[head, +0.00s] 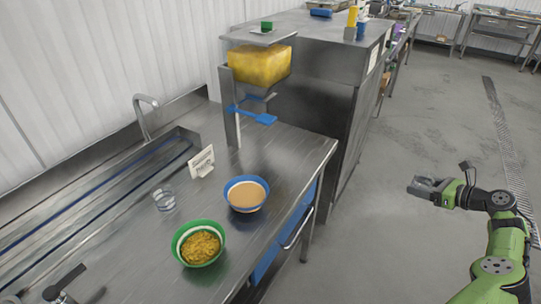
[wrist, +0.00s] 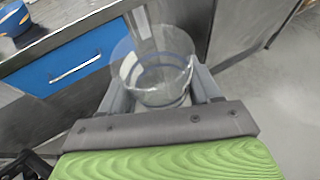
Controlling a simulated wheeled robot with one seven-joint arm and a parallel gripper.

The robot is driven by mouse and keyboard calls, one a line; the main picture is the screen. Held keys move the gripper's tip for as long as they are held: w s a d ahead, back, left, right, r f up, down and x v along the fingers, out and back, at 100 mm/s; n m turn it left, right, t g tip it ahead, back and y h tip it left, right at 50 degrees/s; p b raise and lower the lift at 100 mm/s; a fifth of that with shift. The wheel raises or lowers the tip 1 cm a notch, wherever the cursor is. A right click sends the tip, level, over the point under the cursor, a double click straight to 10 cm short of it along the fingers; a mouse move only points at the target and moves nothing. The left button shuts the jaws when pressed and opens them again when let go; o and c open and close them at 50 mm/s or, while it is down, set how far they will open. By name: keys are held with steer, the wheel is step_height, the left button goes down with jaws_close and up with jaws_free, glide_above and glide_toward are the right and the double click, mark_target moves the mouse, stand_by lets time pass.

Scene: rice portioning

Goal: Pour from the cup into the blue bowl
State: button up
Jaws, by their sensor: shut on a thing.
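The blue bowl (head: 246,204) stands on the metal counter and holds a tan content nearly up to its rim. A blue bowl also shows at the top left corner of the wrist view (wrist: 13,18). My gripper (head: 421,186) is out over the floor, to the right of the counter and well apart from the bowl. In the wrist view my gripper (wrist: 157,80) is shut on a clear cup (wrist: 152,72), with a finger on each side of it. I cannot make out any content in the cup. In the head view the cup is hard to see.
A green bowl (head: 184,256) with yellow grains stands in front of the blue one. Another clear glass (head: 164,201) and a small sign (head: 202,162) stand to the left. A dispenser (head: 260,66) with yellow content stands behind. The floor (head: 400,240) around my arm is clear.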

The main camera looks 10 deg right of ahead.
steer(key=s+a+r+p, duration=0.2)
steer(key=s+a+p, duration=0.2)
steer(key=s+a, duration=0.3)
steer(key=shift+r, duration=0.2)
steer(key=shift+a, duration=0.1)
stand_by(0.3)
steer(key=w+a+f+n+g+y, duration=0.1)
steer(key=w+a+y, duration=0.15)
steer(key=a, duration=0.55)
steer(key=w+a+f+n+y, duration=0.15)
steer(key=w+a, duration=0.25)
steer(key=a, duration=0.4)
steer(key=s+a+n+g, duration=0.1)
steer(key=a+n, duration=0.1)
steer(key=a, duration=0.8)
steer(key=s+a+n+g+y, duration=0.1)
steer(key=s+a+g, duration=0.1)
steer(key=a, duration=0.7)
steer(key=shift+a+f+n, duration=0.35)
steer(key=shift+a+f, duration=0.05)
